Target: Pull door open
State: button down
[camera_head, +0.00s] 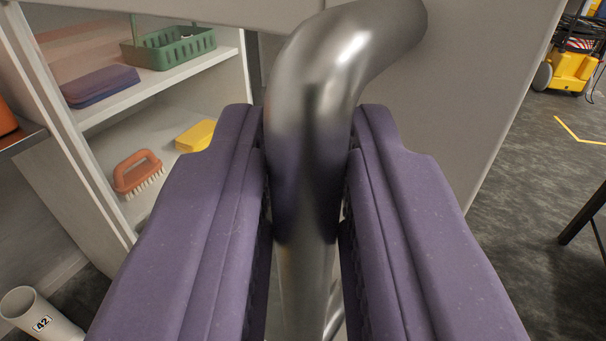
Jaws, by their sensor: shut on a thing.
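A curved, shiny metal door handle (322,85) runs down the middle of the view. Its upper end bends right and meets a pale grey door panel (475,85). My gripper (311,175), with purple padded fingers, is shut on the handle, one finger on each side. The lower part of the handle passes down between the fingers. The door stands at least partly open, as the cabinet's inner shelves (165,88) show to the left. The fingers hide the lower part of the door and part of the cabinet.
A white tube marked 42 (40,315) is at lower left. A yellow cart (570,68) stands at far right. Grey floor (535,190) is open to the right.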

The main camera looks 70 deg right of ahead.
jog(key=c, duration=1.2)
grip_release()
jog(key=shift+o, duration=0.2)
jog(key=p+v, duration=0.1)
jog(key=v, duration=0.6)
jog(key=shift+a, duration=0.4)
